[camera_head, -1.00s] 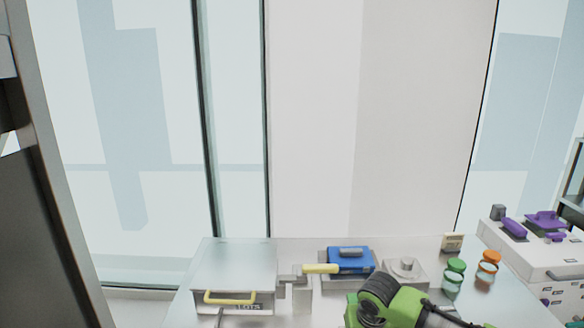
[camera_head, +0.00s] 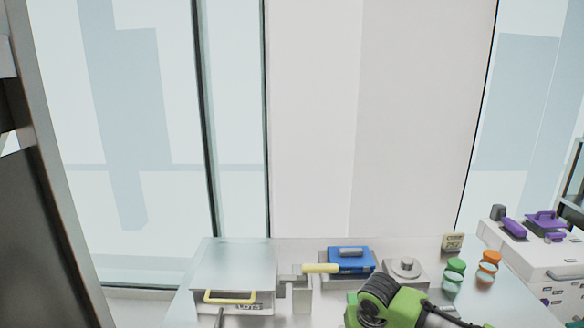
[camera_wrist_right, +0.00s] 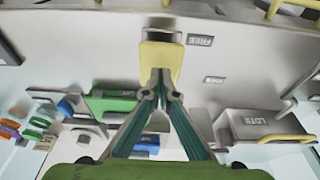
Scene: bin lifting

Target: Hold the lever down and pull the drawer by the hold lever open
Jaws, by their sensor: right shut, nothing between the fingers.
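The lever has a yellow grip (camera_head: 321,268) on a grey bracket (camera_head: 302,292), right of a grey-white box (camera_head: 235,265). The box has a drawer front marked LOTS with a yellow handle (camera_head: 230,297); the drawer looks closed. In the right wrist view, a yellow grip (camera_wrist_right: 160,58) stands straight ahead of my right gripper (camera_wrist_right: 162,93). Its fingertips are together at the grip's near end, with nothing between them; I cannot tell whether they touch it. The LOTS box (camera_wrist_right: 262,124) is at the right there. My left gripper cannot be made out.
A blue box (camera_head: 350,262), a grey knobbed unit (camera_head: 405,270), and green-lidded (camera_head: 454,275) and orange-lidded jars (camera_head: 488,265) stand on the table. A white cabinet (camera_head: 540,262) with purple parts is at the far right. Glass panels stand behind.

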